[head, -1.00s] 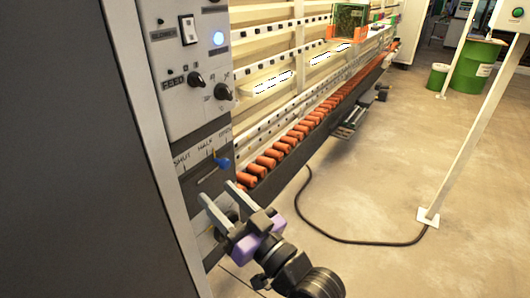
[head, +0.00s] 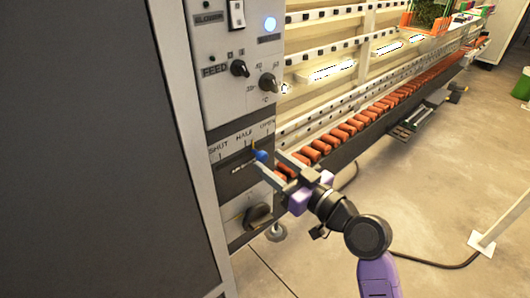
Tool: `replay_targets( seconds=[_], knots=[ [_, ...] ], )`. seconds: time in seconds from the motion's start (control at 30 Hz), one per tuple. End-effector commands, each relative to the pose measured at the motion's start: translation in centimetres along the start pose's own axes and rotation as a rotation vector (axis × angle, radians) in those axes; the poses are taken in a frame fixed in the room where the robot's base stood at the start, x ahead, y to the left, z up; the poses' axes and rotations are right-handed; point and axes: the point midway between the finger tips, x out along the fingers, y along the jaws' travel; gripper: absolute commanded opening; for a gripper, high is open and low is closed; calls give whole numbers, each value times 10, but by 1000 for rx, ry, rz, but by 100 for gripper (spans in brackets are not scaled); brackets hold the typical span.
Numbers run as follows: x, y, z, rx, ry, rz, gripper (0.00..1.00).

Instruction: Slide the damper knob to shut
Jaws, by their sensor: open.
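A scale above the slot reads SHUT at the left, HALF in the middle and OPEN at the right (head: 241,138). The knob stands between HALF and OPEN. My gripper (head: 270,168) is open, with its fingers pointing left toward the panel, close to the knob at its right and just below it. I cannot tell whether a finger touches the knob.
A dark rotary handle (head: 258,216) sits below the slot. The orange roller conveyor (head: 376,114) runs to the right.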

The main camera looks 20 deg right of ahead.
Motion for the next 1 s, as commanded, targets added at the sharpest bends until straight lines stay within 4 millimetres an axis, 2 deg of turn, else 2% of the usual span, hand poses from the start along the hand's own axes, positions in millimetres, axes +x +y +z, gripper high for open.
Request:
replay_targets(
  seconds=[0.1,0.23,0.6,0.63,0.87,1.0],
  knots=[
    [19,-1,-2,1,0,-1,47],
    [32,0,-2,0,0,0,47],
    [39,0,0,0,0,1,47],
    [39,0,0,0,0,1,45],
    [39,0,0,0,0,1,0],
    [39,0,0,0,0,1,0]
  ],
)
